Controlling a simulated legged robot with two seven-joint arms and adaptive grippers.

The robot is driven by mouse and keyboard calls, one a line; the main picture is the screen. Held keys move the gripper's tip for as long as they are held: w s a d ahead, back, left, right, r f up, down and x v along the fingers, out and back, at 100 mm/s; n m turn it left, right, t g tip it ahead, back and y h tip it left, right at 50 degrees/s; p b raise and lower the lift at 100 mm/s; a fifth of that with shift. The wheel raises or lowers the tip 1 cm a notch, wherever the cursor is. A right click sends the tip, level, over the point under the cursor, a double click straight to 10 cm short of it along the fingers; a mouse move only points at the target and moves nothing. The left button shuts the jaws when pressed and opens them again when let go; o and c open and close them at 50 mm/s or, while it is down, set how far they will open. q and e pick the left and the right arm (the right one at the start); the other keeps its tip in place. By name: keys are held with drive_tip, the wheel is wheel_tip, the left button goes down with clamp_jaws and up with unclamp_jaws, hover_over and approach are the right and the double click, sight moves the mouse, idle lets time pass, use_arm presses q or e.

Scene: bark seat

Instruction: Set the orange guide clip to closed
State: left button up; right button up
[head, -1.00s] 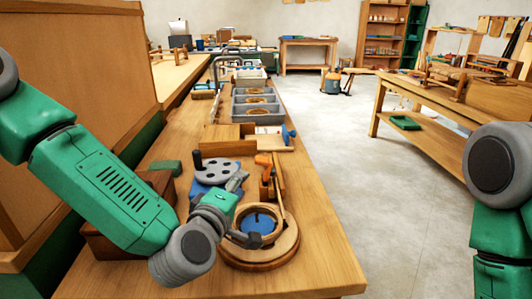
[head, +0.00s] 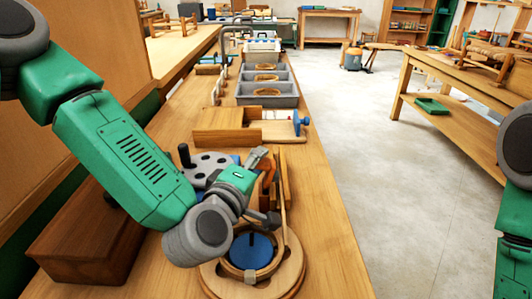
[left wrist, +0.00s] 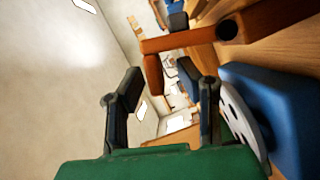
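The orange guide clip (head: 267,176) stands on the bench behind the round wooden base, partly hidden by my left gripper. In the left wrist view the clip (left wrist: 185,41) shows as an orange bar with a short arm reaching between my fingers. My left gripper (head: 266,188) is open, its two fingers spread on either side of the clip; it also shows in the left wrist view (left wrist: 162,85). I cannot tell whether a finger touches the clip. Only part of my right arm shows at the right edge; its gripper is out of view.
The round wooden base (head: 210,282) with a blue disc (head: 252,250) lies just below my left gripper. A grey holed disc (head: 207,163) with a black knob stands left of it. A wooden box (head: 226,128) and grey trays (head: 266,100) lie farther back. The bench's right side is clear.

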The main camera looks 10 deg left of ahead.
use_arm(q)
drive_tip(key=shift+w+a, duration=0.15)
drive_tip(key=shift+d, duration=0.3)
clamp_jaws()
